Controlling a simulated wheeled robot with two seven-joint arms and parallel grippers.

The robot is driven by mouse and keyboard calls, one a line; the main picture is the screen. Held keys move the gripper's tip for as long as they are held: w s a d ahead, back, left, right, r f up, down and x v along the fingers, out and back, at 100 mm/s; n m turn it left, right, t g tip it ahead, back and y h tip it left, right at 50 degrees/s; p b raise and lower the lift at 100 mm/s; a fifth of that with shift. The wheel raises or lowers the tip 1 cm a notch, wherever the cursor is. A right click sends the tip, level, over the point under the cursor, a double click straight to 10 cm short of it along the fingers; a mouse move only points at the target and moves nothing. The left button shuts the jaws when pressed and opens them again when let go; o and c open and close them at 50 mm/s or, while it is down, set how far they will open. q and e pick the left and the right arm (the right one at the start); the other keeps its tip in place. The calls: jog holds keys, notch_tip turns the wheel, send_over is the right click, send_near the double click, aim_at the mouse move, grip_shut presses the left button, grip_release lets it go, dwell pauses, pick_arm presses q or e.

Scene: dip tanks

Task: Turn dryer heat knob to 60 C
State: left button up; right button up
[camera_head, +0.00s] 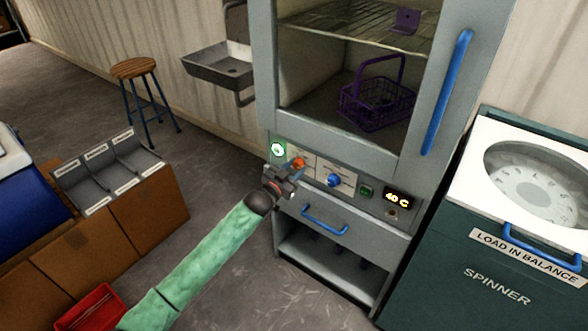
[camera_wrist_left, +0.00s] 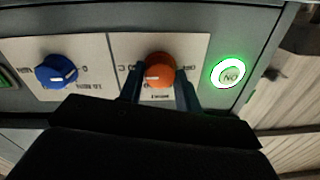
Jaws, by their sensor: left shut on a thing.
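The dryer (camera_head: 340,165) stands in the middle of the head view, with a control strip below its glass window. Its orange knob (camera_wrist_left: 158,70) sits on a white label plate in the left wrist view; it also shows in the head view (camera_head: 298,163), partly hidden by my gripper. My left gripper (camera_head: 288,175) is at the strip, its two fingers on either side of the orange knob, shut on it. A display (camera_head: 397,199) at the right of the strip reads 40 C. My right gripper is not in view.
A blue knob (camera_head: 334,181) sits right of the orange one, and a lit green button (camera_head: 278,149) sits left of it. A blue drawer handle (camera_head: 324,220) lies just below the strip. A spinner (camera_head: 490,255) stands close at right. A purple basket (camera_head: 377,104) is inside the dryer.

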pick_arm(q)
jog(key=shift+f, duration=0.15)
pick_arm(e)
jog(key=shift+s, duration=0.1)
pick_arm(q)
jog(key=shift+m, duration=0.3)
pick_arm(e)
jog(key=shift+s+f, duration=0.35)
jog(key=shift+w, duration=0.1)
pick_arm(q)
jog(key=o, duration=1)
jog(key=shift+c, duration=0.2)
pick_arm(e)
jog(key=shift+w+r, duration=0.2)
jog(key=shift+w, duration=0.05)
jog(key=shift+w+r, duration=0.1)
